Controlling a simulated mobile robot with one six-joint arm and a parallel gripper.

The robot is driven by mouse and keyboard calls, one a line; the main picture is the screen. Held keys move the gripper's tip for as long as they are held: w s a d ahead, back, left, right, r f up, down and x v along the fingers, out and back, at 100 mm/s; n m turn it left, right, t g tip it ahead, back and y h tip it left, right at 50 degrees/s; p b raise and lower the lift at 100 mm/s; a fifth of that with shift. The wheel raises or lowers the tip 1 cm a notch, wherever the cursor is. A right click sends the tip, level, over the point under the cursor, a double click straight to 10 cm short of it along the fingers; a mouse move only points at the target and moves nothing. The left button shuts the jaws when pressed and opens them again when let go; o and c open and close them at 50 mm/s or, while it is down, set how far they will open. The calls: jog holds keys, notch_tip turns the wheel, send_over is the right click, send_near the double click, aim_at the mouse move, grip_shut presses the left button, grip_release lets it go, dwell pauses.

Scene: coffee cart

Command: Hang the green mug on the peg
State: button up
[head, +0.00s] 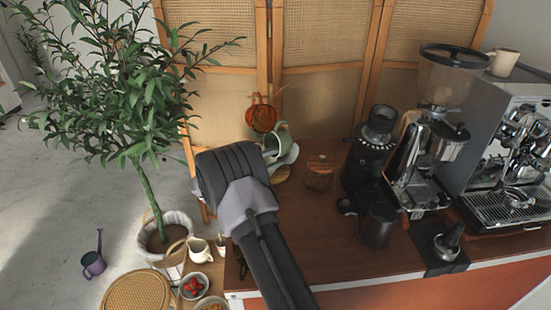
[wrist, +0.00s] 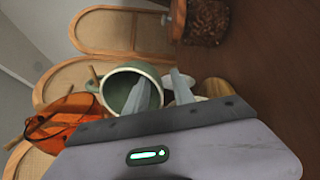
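The green mug (head: 283,133) is tilted in the air beyond my arm, above the counter's back left. In the wrist view the mug's mouth (wrist: 122,78) faces my gripper (wrist: 163,82). One finger is inside the mug and the other is outside, with the mug wall between them. My gripper appears shut on this wall. The mug's handle is on the left in the wrist view, close to a wooden peg (wrist: 94,74). I cannot tell whether the peg passes through the handle.
An orange mug (head: 262,117) hangs beside the green one; it also shows in the wrist view (wrist: 70,122). A wooden-lidded jar (head: 319,175) and a black grinder (head: 368,155) stand to the right. A rattan screen (head: 325,105) is behind.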

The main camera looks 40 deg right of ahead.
jog(key=s+a+r+p, duration=0.15)
jog(key=a+p, duration=0.25)
jog(key=a, duration=1.3)
jog(key=s+a+r+m+g+y+b, duration=0.1)
jog(key=s+r+m+y, duration=0.1)
jog(key=s+r+y, duration=0.35)
jog(key=s+r+m+g+y+b, duration=0.1)
jog(key=s+r+m+g+y, duration=0.1)
jog(key=s, duration=0.6)
jog(key=s+a+r+m+t+y+b, duration=0.2)
jog(key=s+a+t+y, duration=0.5)
jog(key=s+a+y, duration=0.4)
jog(key=s+a+r+m, duration=0.1)
jog(key=s+a+m, duration=0.1)
jog(key=s+a, duration=0.4)
jog(key=shift+s+a+m+t, duration=0.15)
jog(key=shift+s+m+t, duration=0.2)
jog(key=shift+s, duration=0.25)
